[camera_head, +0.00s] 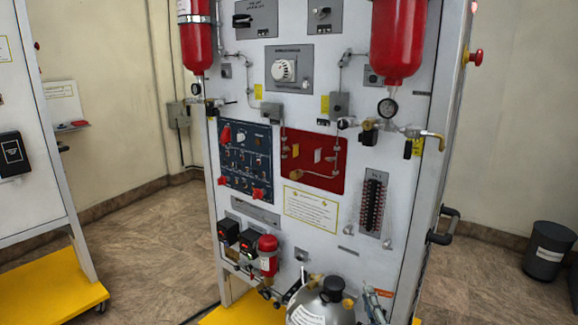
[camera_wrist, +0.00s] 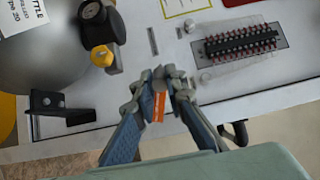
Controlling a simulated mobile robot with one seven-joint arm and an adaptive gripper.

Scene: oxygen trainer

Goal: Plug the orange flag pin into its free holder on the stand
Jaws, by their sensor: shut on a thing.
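The orange flag pin (camera_wrist: 158,106) is between the fingers of my gripper (camera_wrist: 160,82) in the wrist view. My gripper is shut on it, with the orange flag showing between the two blue fingers and the pin's tip partly hidden by the fingertips. The fingers are in front of the lower part of the white stand panel (camera_wrist: 215,90), which also shows in the head view (camera_head: 300,235). In the head view a small blue and orange shape at the bottom edge seems to be my gripper with the pin. I cannot tell which fitting is the free holder.
A grey cylinder (camera_head: 325,312) with a black and yellow valve (camera_wrist: 102,55) stands left of my gripper. A black bracket (camera_wrist: 60,108) is low on the panel's left. A terminal strip (camera_wrist: 240,45) is at upper right. A black handle (camera_head: 443,228) juts from the stand's right side.

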